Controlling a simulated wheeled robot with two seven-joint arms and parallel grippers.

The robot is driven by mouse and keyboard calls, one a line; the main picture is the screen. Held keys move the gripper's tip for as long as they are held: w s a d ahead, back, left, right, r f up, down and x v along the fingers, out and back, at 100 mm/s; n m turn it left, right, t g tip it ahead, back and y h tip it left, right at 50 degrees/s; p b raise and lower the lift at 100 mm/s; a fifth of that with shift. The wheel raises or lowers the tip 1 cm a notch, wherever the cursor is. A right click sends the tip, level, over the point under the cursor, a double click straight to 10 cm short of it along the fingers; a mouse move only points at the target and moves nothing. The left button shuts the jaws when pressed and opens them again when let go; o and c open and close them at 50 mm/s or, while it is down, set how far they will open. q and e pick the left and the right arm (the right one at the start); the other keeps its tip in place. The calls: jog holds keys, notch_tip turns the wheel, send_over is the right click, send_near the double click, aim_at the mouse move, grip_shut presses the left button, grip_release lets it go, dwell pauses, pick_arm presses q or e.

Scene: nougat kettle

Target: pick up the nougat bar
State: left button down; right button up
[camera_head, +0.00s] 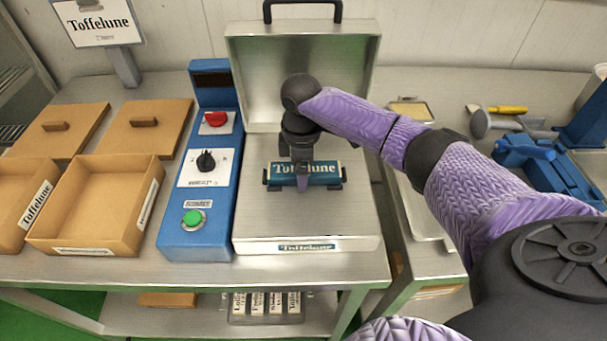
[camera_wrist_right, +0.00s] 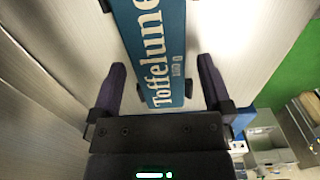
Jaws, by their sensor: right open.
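The nougat bar (camera_head: 328,173) is blue with "Toffelune" in pale letters. It lies crosswise on the steel plate (camera_head: 270,215) of the open-lidded machine, with dark supports at its ends. My right gripper (camera_head: 303,180) is over the bar, left of its middle, and hides part of it and its lettering. In the right wrist view the bar (camera_wrist_right: 158,50) runs between the two spread fingers of my right gripper (camera_wrist_right: 160,85), with a gap on each side. The jaws are open and hold nothing. My left gripper is not in view.
The raised steel lid (camera_head: 255,80) stands behind the plate. A blue control box (camera_head: 203,225) with red, black and green controls is left of it. Open cardboard boxes (camera_head: 100,195) stand further left.

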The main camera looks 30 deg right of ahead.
jog(key=shift+f, duration=0.35)
grip_shut()
